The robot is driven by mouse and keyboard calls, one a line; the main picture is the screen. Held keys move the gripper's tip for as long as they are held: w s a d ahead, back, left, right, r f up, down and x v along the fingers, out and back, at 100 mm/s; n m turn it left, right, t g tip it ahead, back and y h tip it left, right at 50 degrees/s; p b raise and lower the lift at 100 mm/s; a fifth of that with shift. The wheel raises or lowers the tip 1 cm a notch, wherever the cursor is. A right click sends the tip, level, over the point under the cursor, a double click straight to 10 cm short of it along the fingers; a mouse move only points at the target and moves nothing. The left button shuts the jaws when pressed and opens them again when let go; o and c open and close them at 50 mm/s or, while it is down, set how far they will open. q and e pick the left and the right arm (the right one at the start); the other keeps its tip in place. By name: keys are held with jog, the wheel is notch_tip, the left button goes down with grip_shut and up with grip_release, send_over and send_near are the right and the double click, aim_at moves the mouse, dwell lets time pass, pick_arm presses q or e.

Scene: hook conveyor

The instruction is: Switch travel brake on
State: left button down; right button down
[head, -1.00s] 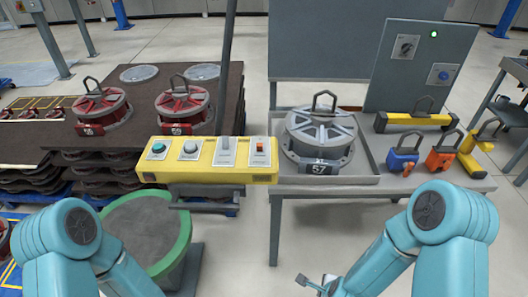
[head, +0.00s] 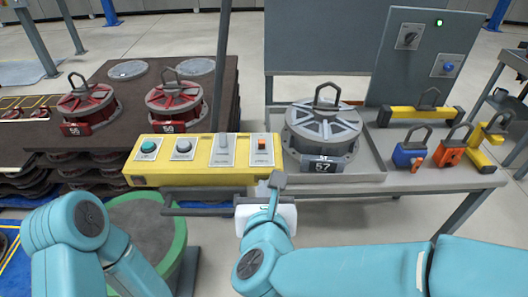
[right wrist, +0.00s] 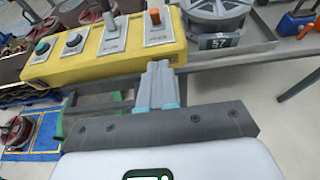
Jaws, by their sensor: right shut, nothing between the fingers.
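A yellow control box (head: 195,176) stands at the front of the work area. From left to right it carries a green button (head: 148,147), a dark grey button (head: 183,148), a grey lever (head: 224,146) and an orange-tipped switch (head: 262,143). They also show in the right wrist view, with the grey lever (right wrist: 111,26) and the orange switch (right wrist: 155,16) both standing up. Their labels are too small to read. My right gripper (head: 276,182) is shut and empty, just in front of the box's right end; its fingertips show in the right wrist view (right wrist: 158,70). My left gripper is out of view.
A grey lidded unit marked 57 (head: 322,135) sits in a tray right of the box. Padlocks, one blue (head: 408,156) and one orange (head: 450,154), stand farther right. Red units (head: 172,110) sit on the dark stack at left. A green-rimmed bin (head: 180,245) is below the box.

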aim_at(266, 170)
jog(key=x, duration=0.3)
jog(key=p+x, duration=0.1)
jog(key=x, duration=0.2)
jog(key=p+x, duration=0.1)
jog(key=x, duration=0.2)
jog(key=shift+w+d, duration=0.15)
jog(key=shift+d, duration=0.15)
jog(key=w+p, duration=0.1)
jog(key=w+r+p, duration=0.1)
jog(key=w, duration=0.1)
jog(key=shift+w+r+p, duration=0.1)
jog(key=shift+w+p, duration=0.15)
jog(key=shift+p, duration=0.1)
jog(key=shift+w+r, duration=0.1)
jog(key=shift+w, duration=0.1)
jog(key=shift+a, duration=0.1)
jog(key=shift+w, duration=0.15)
